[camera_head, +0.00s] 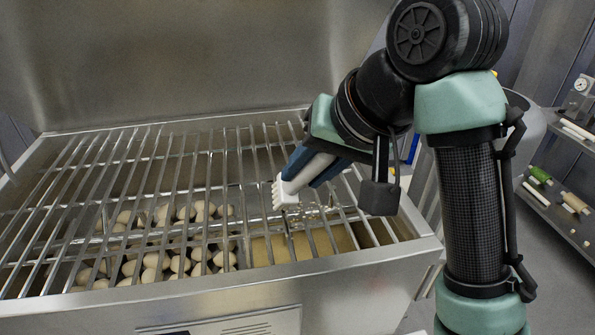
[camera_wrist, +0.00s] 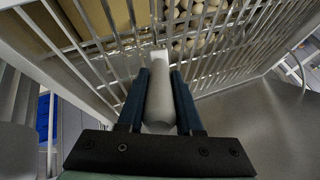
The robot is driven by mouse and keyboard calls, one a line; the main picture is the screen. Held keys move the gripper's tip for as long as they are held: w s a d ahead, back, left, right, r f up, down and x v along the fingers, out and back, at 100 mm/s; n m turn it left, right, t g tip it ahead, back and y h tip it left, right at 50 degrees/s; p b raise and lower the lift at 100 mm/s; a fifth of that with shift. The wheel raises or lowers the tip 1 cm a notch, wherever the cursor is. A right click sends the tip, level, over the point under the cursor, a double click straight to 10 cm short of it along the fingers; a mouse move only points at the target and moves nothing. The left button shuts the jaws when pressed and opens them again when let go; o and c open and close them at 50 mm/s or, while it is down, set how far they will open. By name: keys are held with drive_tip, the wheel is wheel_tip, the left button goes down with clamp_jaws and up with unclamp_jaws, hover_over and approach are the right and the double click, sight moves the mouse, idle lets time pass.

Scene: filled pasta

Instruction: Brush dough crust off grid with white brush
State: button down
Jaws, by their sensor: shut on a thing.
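The metal grid (camera_head: 160,150) covers the top of a steel machine; its bars also show in the wrist view (camera_wrist: 232,45). My gripper (camera_head: 312,165) is shut on the white brush (camera_head: 284,193). In the wrist view, the two dark blue fingers of my gripper (camera_wrist: 160,95) clasp the brush's pale handle (camera_wrist: 160,92) from both sides. The brush head is at the grid's right half, bristles toward the bars; whether they touch is unclear. Tan material, possibly dough crust (camera_head: 275,248), shows below the bars near the brush. I cannot tell whether crust lies on the bars.
Several pale round dough pieces (camera_head: 165,262) lie below the bars at left and centre. A steel back panel (camera_head: 200,60) rises behind the grid. The machine's raised front rim (camera_head: 230,282) borders it. A shelf with rollers (camera_head: 560,195) stands at the right.

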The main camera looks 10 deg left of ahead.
drive_tip(key=w+d, duration=0.4)
drive_tip(key=d, duration=0.5)
drive_tip(key=shift+d, duration=0.3)
idle(0.5)
wheel_tip(320, 180, up, 6)
idle(0.8)
wheel_tip(320, 180, up, 3)
idle(0.5)
drive_tip(key=shift+s, duration=0.1)
idle(0.8)
